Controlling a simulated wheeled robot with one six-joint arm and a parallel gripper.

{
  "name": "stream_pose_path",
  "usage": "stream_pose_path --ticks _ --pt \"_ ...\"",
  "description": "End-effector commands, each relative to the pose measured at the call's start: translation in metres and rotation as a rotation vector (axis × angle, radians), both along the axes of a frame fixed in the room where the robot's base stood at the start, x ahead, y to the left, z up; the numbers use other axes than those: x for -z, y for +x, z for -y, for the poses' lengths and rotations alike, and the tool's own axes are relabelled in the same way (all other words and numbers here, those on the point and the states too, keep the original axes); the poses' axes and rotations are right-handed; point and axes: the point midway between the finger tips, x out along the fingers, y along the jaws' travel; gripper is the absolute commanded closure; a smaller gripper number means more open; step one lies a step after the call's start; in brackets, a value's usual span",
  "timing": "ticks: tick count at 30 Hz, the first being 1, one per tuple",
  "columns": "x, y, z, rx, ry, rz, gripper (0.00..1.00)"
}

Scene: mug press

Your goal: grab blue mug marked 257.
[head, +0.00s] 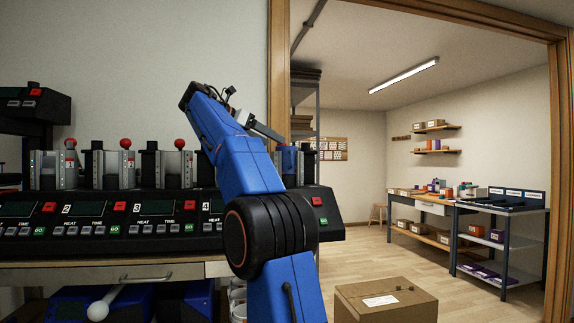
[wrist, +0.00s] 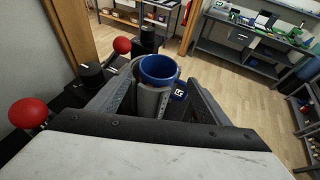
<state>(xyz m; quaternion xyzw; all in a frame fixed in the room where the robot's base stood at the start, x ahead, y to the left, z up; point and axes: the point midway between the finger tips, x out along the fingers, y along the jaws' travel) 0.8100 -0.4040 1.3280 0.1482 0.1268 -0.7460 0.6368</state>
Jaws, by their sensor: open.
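A blue mug (wrist: 160,68) stands open end up in a grey press clamp (wrist: 148,100), with its rim and inside showing in the wrist view. A small dark blue part with white marking (wrist: 180,92) shows at its right side; I cannot read the number. My gripper (wrist: 159,80) is open, with one finger on each side of the mug and clamp. I cannot tell whether either finger touches. In the head view, a blue piece of the mug (head: 288,160) shows at the rightmost press, partly behind my arm.
Red-knobbed levers (wrist: 28,112) and (wrist: 122,45) stand to the left of my gripper. Several press stations line the black control panel (head: 130,212). A cardboard box (head: 386,300) sits at the lower right.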

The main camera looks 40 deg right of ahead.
Motion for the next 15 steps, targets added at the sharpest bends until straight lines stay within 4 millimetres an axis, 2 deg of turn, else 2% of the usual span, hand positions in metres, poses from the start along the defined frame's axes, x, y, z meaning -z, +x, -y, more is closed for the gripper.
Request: stream_pose_path --ticks 10,15 --pt "0.006 -0.003 0.018 0.001 0.0 0.0 0.29" --pt "0.013 -0.004 0.04 0.002 0.001 -0.001 0.29"
